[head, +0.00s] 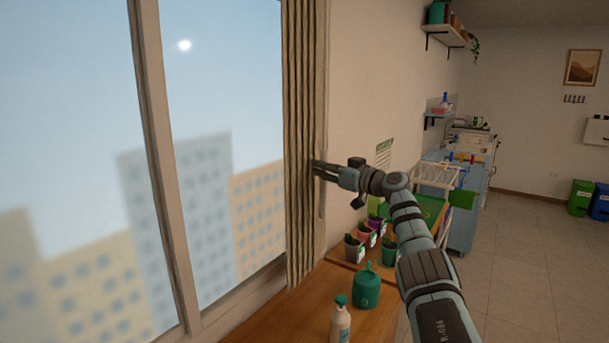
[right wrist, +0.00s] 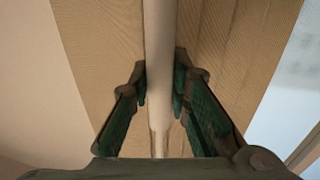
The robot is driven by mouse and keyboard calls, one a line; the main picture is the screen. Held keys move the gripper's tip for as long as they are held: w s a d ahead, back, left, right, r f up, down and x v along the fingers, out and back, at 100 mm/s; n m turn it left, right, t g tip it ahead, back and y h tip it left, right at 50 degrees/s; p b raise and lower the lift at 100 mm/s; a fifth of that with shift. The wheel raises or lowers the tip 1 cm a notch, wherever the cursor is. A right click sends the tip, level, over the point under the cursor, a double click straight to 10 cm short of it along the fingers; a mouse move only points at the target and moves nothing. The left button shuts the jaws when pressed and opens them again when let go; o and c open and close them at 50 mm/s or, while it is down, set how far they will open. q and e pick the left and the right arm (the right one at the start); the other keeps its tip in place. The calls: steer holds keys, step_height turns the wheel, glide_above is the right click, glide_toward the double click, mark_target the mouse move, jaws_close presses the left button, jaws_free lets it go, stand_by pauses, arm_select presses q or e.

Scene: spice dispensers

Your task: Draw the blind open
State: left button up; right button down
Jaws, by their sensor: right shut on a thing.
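The blind (head: 304,130) is a beige pleated one, gathered in a narrow bunch at the right side of the window (head: 215,110). Most of the glass is uncovered. A pale vertical bar (head: 323,205) runs along the blind's right edge. My right gripper (head: 316,168) is at this bar, about halfway up the blind. In the right wrist view its two fingers (right wrist: 160,88) are closed on either side of the bar (right wrist: 158,40), with the pleated fabric (right wrist: 215,45) behind. My left gripper is not in view.
A wooden counter (head: 290,315) below holds a white bottle (head: 340,325), a green canister (head: 366,288) and several potted plants (head: 365,238). Shelves (head: 445,35) hang on the wall to the right. The tiled floor (head: 530,250) at right is clear.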

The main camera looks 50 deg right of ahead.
steer(key=shift+d, duration=0.35)
steer(key=c, duration=1.5)
jaws_free()
steer(key=shift+w, duration=0.1)
